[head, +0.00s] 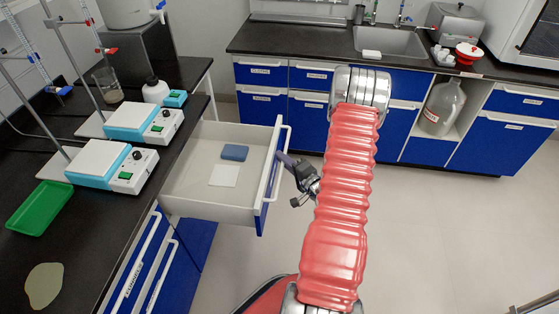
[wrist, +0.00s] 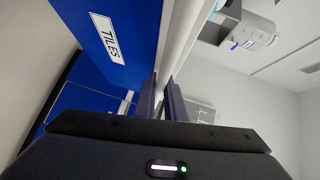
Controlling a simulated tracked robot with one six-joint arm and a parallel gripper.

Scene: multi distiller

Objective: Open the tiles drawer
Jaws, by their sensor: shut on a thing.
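The tiles drawer (head: 188,184) is pulled well out of the left bench in the head view. A white tile (head: 224,176) and a blue block (head: 234,152) lie inside it. Its blue front shows the label "TILES" (wrist: 104,38) in the wrist view. The white bar handle (wrist: 187,38) runs along that front. My gripper (head: 283,160) is at the handle on the drawer's outer side, and its fingers (wrist: 161,92) are shut on the bar. The exact contact is partly hidden.
Two hotplates (head: 143,123) and a green tray (head: 40,208) stand on the left black bench. A closed funnels drawer (head: 140,265) is below. Blue cabinets (head: 310,110) with a sink line the back. The floor at right is clear.

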